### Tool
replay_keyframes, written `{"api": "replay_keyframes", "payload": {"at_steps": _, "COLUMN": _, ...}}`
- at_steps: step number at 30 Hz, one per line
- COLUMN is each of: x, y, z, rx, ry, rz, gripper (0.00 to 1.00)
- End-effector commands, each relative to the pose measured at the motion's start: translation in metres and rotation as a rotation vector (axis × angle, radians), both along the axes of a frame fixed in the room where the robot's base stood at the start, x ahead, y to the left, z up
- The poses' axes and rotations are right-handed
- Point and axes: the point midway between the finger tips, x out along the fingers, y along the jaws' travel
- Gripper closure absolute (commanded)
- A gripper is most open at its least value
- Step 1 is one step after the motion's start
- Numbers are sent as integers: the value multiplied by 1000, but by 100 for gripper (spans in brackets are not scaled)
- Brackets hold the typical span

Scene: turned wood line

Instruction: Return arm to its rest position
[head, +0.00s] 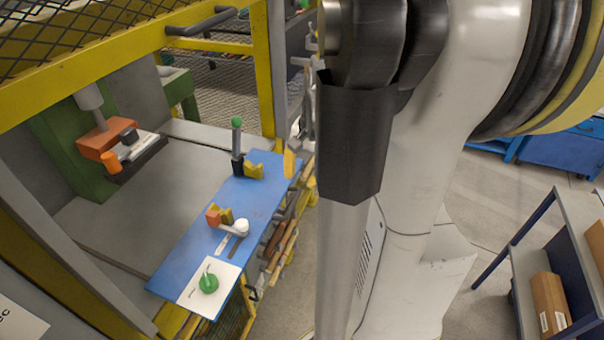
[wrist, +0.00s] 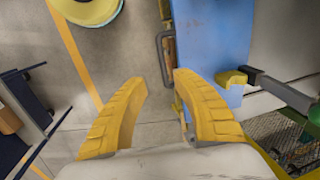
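My arm fills the middle and right of the head view, and my gripper is mostly hidden behind it there. In the wrist view my gripper (wrist: 160,78) shows two yellow fingers spread apart with nothing between them. Grey floor (wrist: 155,40) and a dark bar handle (wrist: 163,55) lie beyond the fingers. The blue worktable (head: 190,255) is left of my arm in the head view. It also shows to the right of the fingers in the wrist view (wrist: 215,40).
On the table are a green-knobbed lever clamp (head: 237,140), a white-knobbed clamp (head: 240,228) and a green knob (head: 208,283) on a white plate. A yellow frame (head: 150,45) surrounds a machine with an orange head (head: 107,140). A shelf with cardboard boxes (head: 550,300) stands right.

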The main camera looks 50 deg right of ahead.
Motion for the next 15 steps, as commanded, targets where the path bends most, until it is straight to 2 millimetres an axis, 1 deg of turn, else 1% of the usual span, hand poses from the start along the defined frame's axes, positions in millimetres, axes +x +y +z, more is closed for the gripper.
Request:
{"api": "replay_keyframes", "payload": {"at_steps": 4, "x": -2, "y": 0, "z": 8, "rx": 0, "ry": 0, "rz": 0, "gripper": 66}}
{"api": "replay_keyframes", "payload": {"at_steps": 15, "x": -2, "y": 0, "z": 9, "rx": 0, "ry": 0, "rz": 0, "gripper": 66}}
